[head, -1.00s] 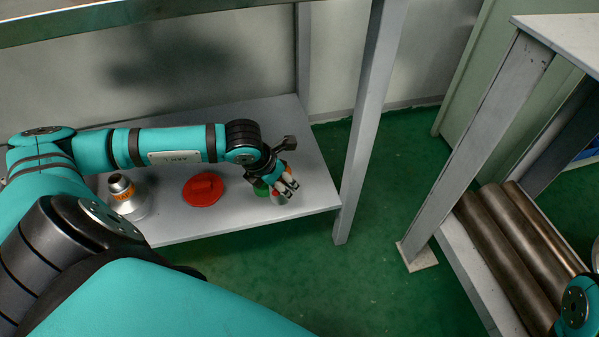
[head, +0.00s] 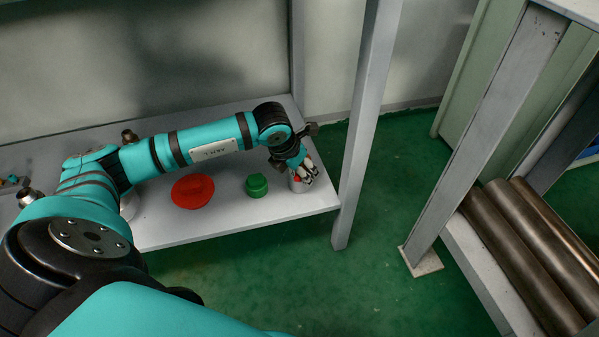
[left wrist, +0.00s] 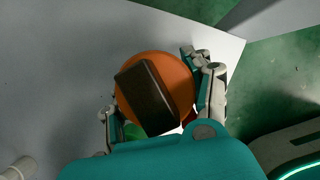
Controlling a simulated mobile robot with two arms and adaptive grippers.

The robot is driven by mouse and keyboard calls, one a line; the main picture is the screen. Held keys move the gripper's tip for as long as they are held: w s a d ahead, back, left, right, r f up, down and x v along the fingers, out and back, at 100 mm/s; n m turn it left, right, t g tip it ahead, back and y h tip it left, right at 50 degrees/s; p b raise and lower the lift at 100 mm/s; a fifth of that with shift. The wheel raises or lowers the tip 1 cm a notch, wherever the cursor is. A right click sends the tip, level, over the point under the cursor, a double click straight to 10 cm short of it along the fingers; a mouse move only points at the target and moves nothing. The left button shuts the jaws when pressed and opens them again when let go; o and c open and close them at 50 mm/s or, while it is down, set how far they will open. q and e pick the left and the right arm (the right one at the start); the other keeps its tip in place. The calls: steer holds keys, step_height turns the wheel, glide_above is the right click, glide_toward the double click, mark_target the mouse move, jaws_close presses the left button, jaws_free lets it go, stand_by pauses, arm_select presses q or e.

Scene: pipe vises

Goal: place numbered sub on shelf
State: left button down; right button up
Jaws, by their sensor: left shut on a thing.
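My left gripper (head: 305,172) is low over the right front corner of the grey shelf (head: 225,225). No number is readable. My right gripper is out of view.
On the shelf, a green piece (head: 257,186) stands just left of my gripper and a flat red piece (head: 193,191) farther left. A grey post (head: 358,130) rises close to the right. Metal pipes (head: 525,255) lie on a rack at the right.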

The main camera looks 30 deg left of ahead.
arm_select(q)
steer(key=c, duration=0.5)
jaws_free()
